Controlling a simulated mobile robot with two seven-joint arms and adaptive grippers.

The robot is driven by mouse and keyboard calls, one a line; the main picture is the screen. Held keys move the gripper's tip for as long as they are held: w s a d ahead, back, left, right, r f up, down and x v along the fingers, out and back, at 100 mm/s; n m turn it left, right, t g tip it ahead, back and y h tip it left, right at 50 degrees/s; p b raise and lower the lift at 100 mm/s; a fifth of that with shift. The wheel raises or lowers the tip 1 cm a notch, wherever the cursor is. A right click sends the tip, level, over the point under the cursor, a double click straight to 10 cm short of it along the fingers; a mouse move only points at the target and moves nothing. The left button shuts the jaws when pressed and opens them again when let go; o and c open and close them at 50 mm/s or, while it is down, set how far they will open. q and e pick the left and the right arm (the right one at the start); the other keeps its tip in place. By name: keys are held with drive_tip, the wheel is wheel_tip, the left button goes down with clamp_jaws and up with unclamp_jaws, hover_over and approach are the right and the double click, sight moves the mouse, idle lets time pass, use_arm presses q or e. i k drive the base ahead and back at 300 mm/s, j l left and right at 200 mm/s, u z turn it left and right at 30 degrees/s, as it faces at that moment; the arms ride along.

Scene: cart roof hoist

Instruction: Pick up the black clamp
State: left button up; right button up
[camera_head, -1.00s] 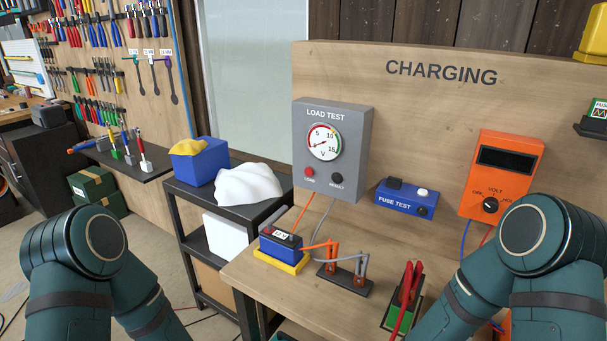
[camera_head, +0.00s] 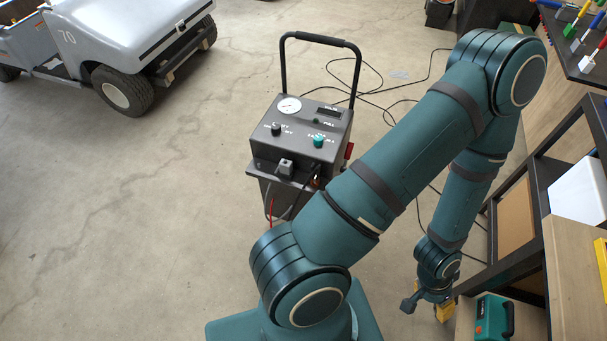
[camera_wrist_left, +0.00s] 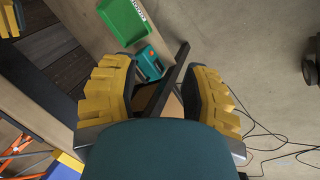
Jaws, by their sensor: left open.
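No black clamp can be made out for certain. A wheeled grey charger cart (camera_head: 300,140) stands on the floor in the head view. A small dark piece with a cable (camera_head: 317,174) sits at its front ledge, partly behind my arm; I cannot tell whether it is the clamp. My left gripper (camera_head: 430,302) hangs low beside the bench, right of the cart and well apart from it. In the left wrist view its two yellow-padded fingers (camera_wrist_left: 160,78) are spread apart with nothing held between them.
A teal case (camera_head: 493,318) sits at the bench's near end, close to my left gripper; a green bin (camera_wrist_left: 125,18) is near it in the wrist view. A dark-framed rack (camera_head: 500,262) stands at right. Cables cross the floor. A grey vehicle (camera_head: 130,40) is at upper left.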

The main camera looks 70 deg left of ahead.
sight(316, 177)
drive_tip(key=u, duration=2.25)
drive_tip(key=z, duration=3.3)
drive_tip(key=u, duration=3.25)
